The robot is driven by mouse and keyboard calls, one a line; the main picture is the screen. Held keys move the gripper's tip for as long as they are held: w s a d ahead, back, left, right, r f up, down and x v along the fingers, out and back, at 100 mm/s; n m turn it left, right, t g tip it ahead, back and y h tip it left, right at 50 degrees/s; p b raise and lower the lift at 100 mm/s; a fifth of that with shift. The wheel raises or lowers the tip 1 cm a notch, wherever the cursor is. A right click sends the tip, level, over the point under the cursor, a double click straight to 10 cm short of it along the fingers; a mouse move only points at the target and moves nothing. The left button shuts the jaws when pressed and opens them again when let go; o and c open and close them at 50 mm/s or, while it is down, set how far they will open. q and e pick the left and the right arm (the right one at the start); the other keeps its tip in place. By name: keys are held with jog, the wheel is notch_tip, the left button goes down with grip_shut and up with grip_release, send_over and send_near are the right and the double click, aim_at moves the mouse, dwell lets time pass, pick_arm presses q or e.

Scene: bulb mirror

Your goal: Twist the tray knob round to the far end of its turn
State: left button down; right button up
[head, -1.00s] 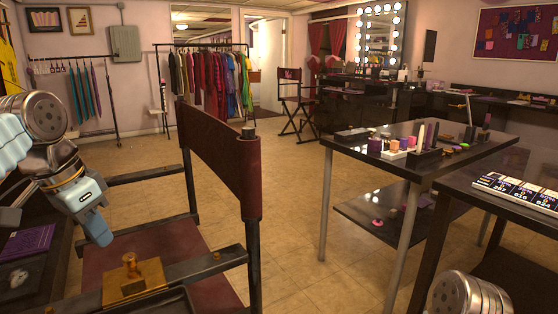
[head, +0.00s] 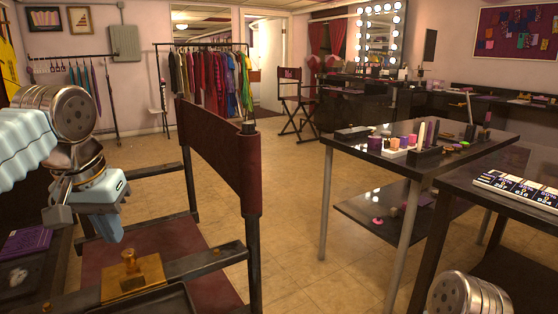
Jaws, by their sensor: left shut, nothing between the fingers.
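The tray knob (head: 148,269) is a small brass knob on a square brass plate, fixed at the near armrest of the director's chair in the head view. The dark tray (head: 160,304) shows partly at the bottom edge, just below it. My left gripper (head: 108,230) is shut and empty. It hangs pointing down above the chair seat, up and left of the knob in the picture, and apart from it. My right gripper is not in view; only part of my right arm shows at the lower right.
The chair's maroon backrest (head: 215,155) rises right of the knob, with a dark wooden armrest (head: 205,262) beside it. A dark table (head: 335,150) with makeup items stands to the right. A purple item (head: 27,242) lies at the left. Open tiled floor lies beyond.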

pick_arm(q)
jog(key=b, duration=0.4)
send_over(132, 265)
jog(key=s, duration=0.3)
jog(key=x, duration=0.3)
jog(key=s+x, duration=0.1)
jog(key=x, duration=0.1)
jog(key=shift+a, duration=0.1)
jog(key=shift+f+b, duration=0.3)
jog(key=shift+f, duration=0.2)
jog(key=shift+w+r, duration=0.15)
jog(key=shift+a+p, duration=0.1)
jog(key=shift+p, duration=0.5)
jog(key=shift+a+r+p, duration=0.1)
jog(key=shift+a+p, duration=0.05)
jog(key=shift+p, duration=0.55)
jog(key=shift+a, duration=0.1)
jog(key=shift+s+f, duration=0.2)
jog(key=shift+s, duration=0.05)
